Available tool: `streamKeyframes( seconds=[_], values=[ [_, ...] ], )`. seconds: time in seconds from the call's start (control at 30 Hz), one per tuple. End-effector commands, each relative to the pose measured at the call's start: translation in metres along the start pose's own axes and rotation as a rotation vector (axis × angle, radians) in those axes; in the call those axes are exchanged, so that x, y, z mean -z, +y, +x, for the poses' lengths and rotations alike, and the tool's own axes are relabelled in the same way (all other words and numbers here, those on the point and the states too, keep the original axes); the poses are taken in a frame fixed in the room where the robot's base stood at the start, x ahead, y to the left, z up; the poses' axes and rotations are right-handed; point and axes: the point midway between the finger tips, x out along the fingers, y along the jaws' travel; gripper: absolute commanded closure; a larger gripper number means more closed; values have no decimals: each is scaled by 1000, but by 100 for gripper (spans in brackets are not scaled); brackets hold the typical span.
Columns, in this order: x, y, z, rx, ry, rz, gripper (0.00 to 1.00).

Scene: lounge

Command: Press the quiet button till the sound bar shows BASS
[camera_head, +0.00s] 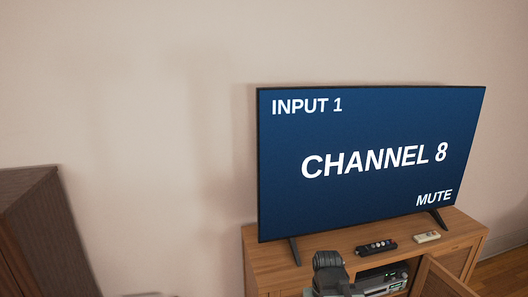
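No sound bar reading BASS shows in the head view, and I cannot make out a quiet button. A black remote (376,247) with small buttons lies on the wooden TV cabinet (285,272), in front of the television. A smaller cream remote (427,237) lies to its right. The television (370,130) shows INPUT 1, CHANNEL 8 and MUTE. A dark grey part, which looks like the end of my arm (330,268), is at the bottom edge, left of and nearer than the black remote. Its fingers cannot be made out.
A silver-grey device (385,281) sits in the cabinet's open compartment, partly hidden by my arm. A cabinet door (440,280) stands open at the right. A dark brown piece of furniture (40,230) stands at the left. The wall between is bare.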

Motion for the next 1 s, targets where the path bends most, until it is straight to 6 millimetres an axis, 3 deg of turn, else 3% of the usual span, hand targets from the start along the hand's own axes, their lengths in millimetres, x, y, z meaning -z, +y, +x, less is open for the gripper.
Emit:
streamKeyframes(
  seconds=[0.03, 0.17, 1.0],
  values=[
    [0, 0, 0, 0, 0, 0, 67],
    [0, 0, 0, 0, 0, 0, 100],
    [0, 0, 0, 0, 0, 0, 100]
  ],
)
